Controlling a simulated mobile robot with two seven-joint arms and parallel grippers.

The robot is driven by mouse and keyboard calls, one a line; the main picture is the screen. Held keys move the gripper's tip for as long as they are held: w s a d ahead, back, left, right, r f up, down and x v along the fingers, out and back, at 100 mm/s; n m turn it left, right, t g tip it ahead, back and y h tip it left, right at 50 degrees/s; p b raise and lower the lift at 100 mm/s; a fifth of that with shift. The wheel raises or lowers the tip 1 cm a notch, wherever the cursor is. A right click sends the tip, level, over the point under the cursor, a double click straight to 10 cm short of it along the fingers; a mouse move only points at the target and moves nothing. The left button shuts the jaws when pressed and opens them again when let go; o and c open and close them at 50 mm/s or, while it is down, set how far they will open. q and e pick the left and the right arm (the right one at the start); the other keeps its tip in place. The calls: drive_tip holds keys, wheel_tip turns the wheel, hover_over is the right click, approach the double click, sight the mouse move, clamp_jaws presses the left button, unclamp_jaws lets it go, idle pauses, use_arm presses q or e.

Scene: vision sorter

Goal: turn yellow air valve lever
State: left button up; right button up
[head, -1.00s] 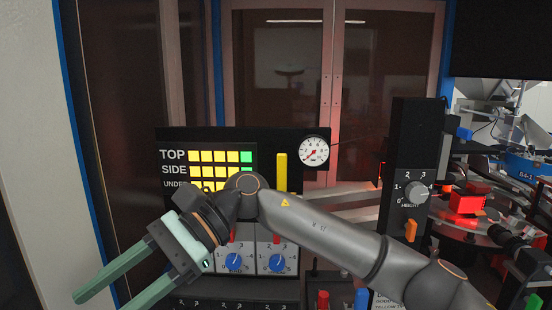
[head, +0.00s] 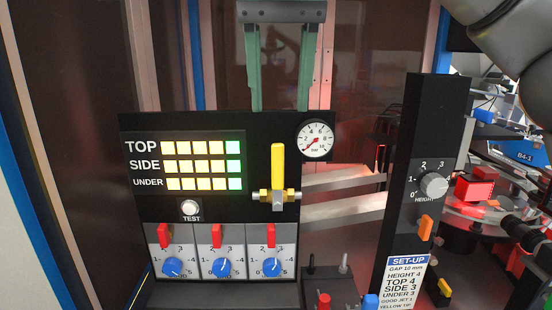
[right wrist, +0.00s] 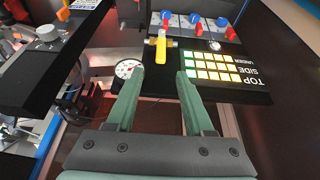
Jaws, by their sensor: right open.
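The yellow air valve lever (head: 278,165) stands upright on a brass valve body on the black panel (head: 262,128), below and left of the round pressure gauge (head: 315,141). In the right wrist view the lever (right wrist: 161,47) lies beyond the fingertips, roughly between their lines. My right gripper (head: 282,108) comes down from the top of the head view with its two green fingers spread, above the lever and apart from it. It also shows open and empty in the right wrist view (right wrist: 160,74). The gauge needle points to the low end. My left gripper does not show.
Left of the lever are rows of lit yellow and green squares (head: 200,167). Below are blue knobs (head: 221,268) with red switches. A black post with a height dial (head: 434,186) and a set-up card (head: 407,284) stand to the right. Glass doors are behind.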

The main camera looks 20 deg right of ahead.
sight(279, 150)
drive_tip(key=b+x, duration=0.2)
drive_tip(key=x, duration=0.7)
drive_tip(key=shift+w+f, duration=0.1)
drive_tip(key=shift+f, duration=0.25)
drive_tip(key=shift+w+f, duration=0.25)
drive_tip(key=shift+f, duration=0.35)
drive_tip(key=shift+c, duration=0.3)
clamp_jaws()
